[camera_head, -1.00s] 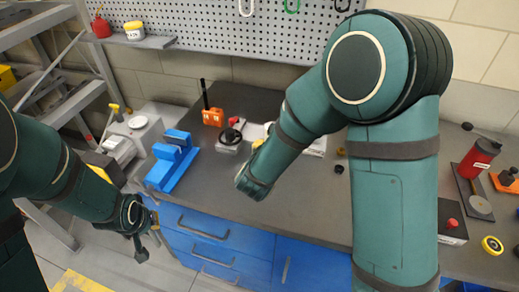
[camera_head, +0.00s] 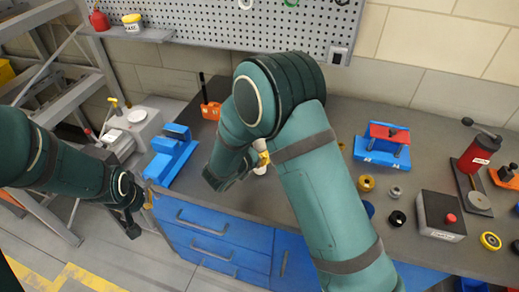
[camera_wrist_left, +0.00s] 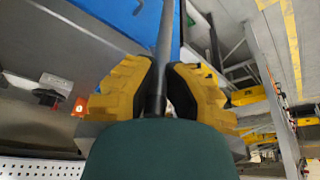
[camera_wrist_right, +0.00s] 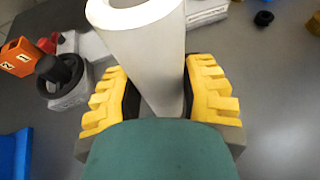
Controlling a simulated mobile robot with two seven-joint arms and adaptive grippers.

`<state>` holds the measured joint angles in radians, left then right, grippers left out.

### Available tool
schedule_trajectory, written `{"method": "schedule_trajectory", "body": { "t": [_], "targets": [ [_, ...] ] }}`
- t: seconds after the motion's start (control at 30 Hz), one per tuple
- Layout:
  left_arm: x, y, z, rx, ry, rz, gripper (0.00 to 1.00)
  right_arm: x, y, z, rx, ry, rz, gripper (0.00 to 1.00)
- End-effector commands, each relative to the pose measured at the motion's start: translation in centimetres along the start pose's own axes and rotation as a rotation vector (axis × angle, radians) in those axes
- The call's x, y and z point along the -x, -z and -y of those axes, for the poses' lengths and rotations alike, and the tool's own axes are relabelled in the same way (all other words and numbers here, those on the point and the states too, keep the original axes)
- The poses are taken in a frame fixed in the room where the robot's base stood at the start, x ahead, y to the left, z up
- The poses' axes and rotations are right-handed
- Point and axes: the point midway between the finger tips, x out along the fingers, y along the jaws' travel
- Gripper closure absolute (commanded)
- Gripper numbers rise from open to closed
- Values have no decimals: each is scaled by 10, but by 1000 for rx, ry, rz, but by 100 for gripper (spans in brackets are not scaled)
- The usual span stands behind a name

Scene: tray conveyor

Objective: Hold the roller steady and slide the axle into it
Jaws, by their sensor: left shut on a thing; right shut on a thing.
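In the head view, the roller (camera_head: 260,168) is mostly hidden behind my right arm, above the bench. The axle (camera_wrist_left: 166,30) is a thin grey rod. My left gripper (camera_wrist_left: 160,85) is shut on it, and the rod runs up out of the left wrist view. In the head view my left gripper hangs in front of the bench's left end. Roller and axle are well apart.
A blue fixture (camera_head: 172,155) stands at the bench's left end, near an orange block (camera_head: 211,110). To the right are a blue-and-red fixture (camera_head: 383,145), small rings, and a red-button box (camera_head: 440,215). The back wall carries a pegboard (camera_head: 200,30).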

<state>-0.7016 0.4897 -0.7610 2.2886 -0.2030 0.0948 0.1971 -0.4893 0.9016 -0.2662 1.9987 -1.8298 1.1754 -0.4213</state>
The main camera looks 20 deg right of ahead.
Motion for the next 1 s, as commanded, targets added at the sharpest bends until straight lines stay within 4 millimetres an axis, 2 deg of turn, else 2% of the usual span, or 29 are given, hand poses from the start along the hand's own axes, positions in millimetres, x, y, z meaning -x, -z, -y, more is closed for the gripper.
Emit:
{"method": "schedule_trajectory", "body": {
  "t": [0.37,0.67,0.7,0.73,1.0],
  "targets": [
    [0,0,0,0,0,-1,100,0,0,0,-1,-1,2,100],
    [-7,-3,0,0,0,-1,100,-3,7,0,-1,-1,2,100],
    [-7,-3,0,0,0,-1,100,-4,8,0,0,-1,0,52],
    [-6,-2,0,0,0,-1,100,-3,7,0,0,-1,0,41],
    [-6,-2,0,0,0,-1,100,-3,7,0,-1,-1,0,40]
  ]
}}
